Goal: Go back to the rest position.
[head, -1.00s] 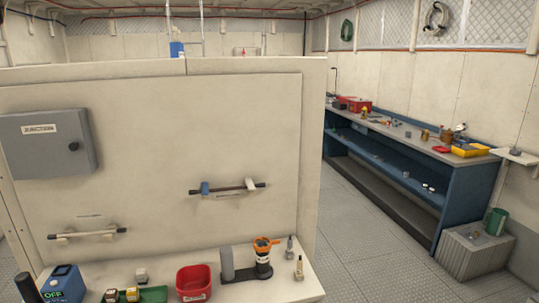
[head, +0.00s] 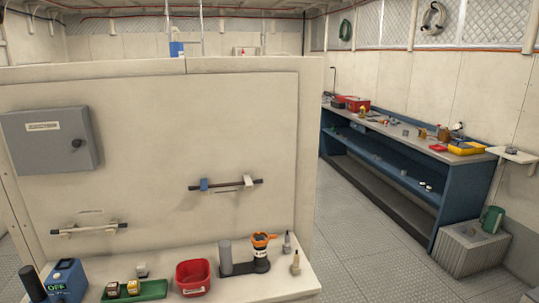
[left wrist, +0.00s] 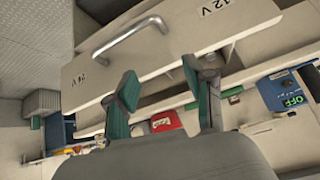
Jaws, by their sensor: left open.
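My left gripper (left wrist: 160,84) shows in the left wrist view, with its two green-padded fingers spread apart. Nothing is between the fingers. Beyond them is a pale panel (left wrist: 195,35) with a metal bar handle (left wrist: 135,36) and the markings 24V and 12V; the gap to it is hard to judge. Neither gripper shows in the head view. My right gripper is in no frame.
A pale counter (head: 225,287) holds a red bin (head: 193,277), a green tray (head: 140,290), a blue OFF box (head: 65,281) and an orange-topped item (head: 262,252). A wall with a grey box (head: 50,140) stands behind. Floor (head: 372,240) is clear toward the blue workbench (head: 455,205).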

